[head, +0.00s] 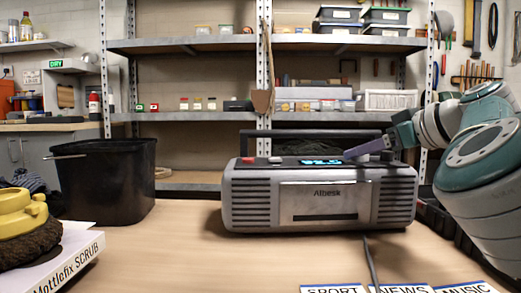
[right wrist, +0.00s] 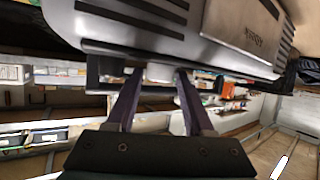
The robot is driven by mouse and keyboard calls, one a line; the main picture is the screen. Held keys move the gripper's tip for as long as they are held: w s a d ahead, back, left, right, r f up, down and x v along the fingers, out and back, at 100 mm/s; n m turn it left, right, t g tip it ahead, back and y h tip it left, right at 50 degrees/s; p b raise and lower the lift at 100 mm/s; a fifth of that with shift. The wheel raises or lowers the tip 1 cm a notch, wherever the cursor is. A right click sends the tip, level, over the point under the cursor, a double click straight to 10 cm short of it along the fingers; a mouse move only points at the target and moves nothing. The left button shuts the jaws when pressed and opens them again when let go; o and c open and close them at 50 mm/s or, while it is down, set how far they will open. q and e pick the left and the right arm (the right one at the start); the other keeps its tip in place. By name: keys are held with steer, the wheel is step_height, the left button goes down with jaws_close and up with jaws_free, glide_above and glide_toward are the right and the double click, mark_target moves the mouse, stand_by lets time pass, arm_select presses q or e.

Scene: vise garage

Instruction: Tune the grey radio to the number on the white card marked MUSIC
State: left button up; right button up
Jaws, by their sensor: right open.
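The grey radio (head: 248,205) stands upright on the table, facing me, with a red button (head: 248,160) on its top left and a lit blue display (head: 321,162) too small to read. The white MUSIC card (head: 466,288) lies at the bottom right, cut off by the picture edge, so its number is hidden. My right gripper (head: 352,153) is open at the radio's top right, its purple fingers pointing left. In the right wrist view, the fingers (right wrist: 157,76) are apart beside the radio (right wrist: 150,22), which appears upside down. I cannot tell whether they touch it or surround a knob.
SPORT (head: 333,289) and NEWS (head: 402,289) cards lie left of the MUSIC card. A dark cable (head: 371,262) runs forward from the radio. A black bin (head: 105,185) stands at the left, near a yellow scrubber (head: 20,215) and a white box (head: 70,262). The table's middle left is clear.

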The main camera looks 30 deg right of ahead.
jaws_close()
stand_by(0.4)
